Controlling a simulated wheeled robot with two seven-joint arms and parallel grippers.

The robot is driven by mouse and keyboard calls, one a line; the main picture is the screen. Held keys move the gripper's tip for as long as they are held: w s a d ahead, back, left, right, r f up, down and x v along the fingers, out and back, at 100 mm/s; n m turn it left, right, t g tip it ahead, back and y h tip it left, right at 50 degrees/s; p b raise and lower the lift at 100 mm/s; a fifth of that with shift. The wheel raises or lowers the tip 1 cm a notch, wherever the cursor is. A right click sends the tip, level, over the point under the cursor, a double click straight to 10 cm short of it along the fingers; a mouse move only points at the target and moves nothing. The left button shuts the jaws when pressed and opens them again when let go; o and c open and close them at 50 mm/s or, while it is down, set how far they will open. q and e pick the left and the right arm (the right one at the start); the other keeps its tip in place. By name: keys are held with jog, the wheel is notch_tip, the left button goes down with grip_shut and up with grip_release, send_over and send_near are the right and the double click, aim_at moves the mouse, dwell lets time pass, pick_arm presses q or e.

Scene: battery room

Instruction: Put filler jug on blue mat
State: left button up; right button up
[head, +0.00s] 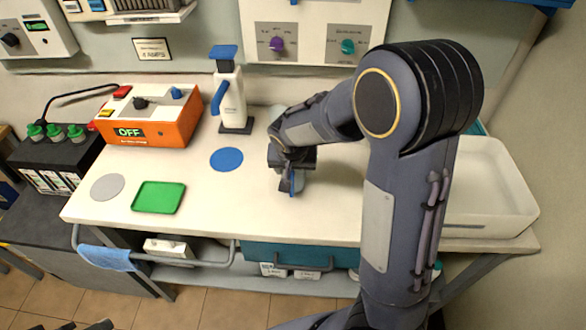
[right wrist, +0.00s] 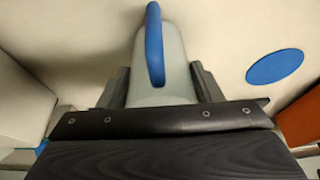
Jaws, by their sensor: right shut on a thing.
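The filler jug is grey with a blue handle and sits between the fingers of my right gripper in the right wrist view (right wrist: 176,68). In the head view my right gripper (head: 291,172) is over the middle of the bench and shut on the jug. My gripper and arm hide most of the jug there; part of its blue handle (head: 292,183) shows. I cannot tell whether its base touches the bench. The round blue mat (head: 226,159) lies flat and bare to the left of the gripper; it also shows at the right of the right wrist view (right wrist: 275,67).
A white bottle with a blue top and handle (head: 231,100) stands behind the mat. An orange box reading OFF (head: 150,117), a green tray (head: 158,197) and a grey disc (head: 107,187) are at left. A white bin (head: 490,190) is at right.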

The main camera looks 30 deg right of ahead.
jog(key=shift+f, duration=0.1)
jog(key=shift+f, duration=0.15)
jog(key=o, duration=1)
